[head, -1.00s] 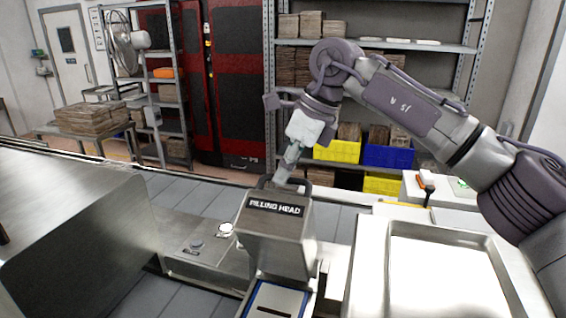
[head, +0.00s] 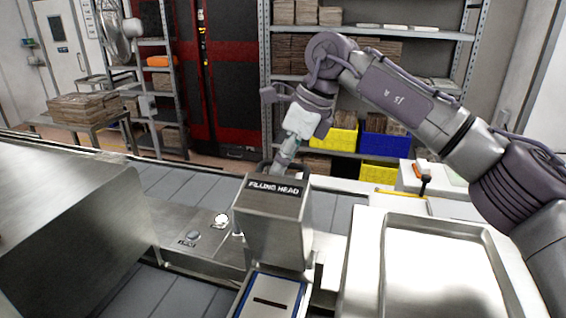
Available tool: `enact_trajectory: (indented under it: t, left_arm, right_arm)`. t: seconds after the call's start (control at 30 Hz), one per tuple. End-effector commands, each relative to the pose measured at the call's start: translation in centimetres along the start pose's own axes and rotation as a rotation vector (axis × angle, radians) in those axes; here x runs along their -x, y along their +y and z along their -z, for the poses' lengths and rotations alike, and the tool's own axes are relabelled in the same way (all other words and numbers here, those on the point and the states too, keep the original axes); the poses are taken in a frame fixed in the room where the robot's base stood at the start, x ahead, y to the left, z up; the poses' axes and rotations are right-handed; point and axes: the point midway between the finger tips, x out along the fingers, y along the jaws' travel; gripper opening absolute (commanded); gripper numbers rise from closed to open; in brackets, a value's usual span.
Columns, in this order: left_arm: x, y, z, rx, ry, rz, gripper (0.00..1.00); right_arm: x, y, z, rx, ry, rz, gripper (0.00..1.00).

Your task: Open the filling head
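The filling head (head: 274,222) is a grey metal box with a dark "FILLING HEAD" label on its top face, standing in the middle of the head view. A dark bar handle (head: 264,167) shows at its far upper edge. My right gripper (head: 279,170) reaches down to this handle from behind, with its tips at or close to the bar. The tips are small and partly hidden by the handle and box, so I cannot tell whether they grip it. Below the box is a blue-edged panel with a dark slot (head: 272,301). My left gripper is not in view.
A metal tray (head: 378,262) lies to the right, under my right arm. A large steel housing (head: 70,215) stands at the left. A conveyor (head: 190,190) runs behind the filling head. Small buttons (head: 193,236) sit on a steel plate left of it. Shelves stand at the back.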

Motion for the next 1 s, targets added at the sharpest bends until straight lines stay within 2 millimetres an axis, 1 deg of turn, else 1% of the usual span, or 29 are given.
enact_trajectory:
  t: [0.3,0.43,0.57,0.8,0.9,1.0]
  left_arm:
    - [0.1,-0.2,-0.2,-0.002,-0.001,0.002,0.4]
    - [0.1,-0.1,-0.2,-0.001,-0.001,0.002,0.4]
    - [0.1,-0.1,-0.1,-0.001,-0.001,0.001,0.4]
    - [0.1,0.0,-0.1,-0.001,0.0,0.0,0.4]
    - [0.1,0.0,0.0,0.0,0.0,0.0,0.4]
    - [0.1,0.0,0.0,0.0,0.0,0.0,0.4]
  right_arm:
    - [0.2,0.1,-0.2,0.003,-0.004,-0.001,0.39]
    - [1.1,0.1,-0.2,0.002,-0.005,0.001,0.39]
    - [3.4,0.1,-0.2,0.002,-0.006,0.002,0.39]
    - [8.6,0.1,-0.2,0.001,-0.005,0.003,0.39]
    - [10.2,0.1,-0.2,0.001,-0.005,0.002,0.39]
    - [11.3,0.1,-0.1,0.0,-0.004,0.001,0.39]
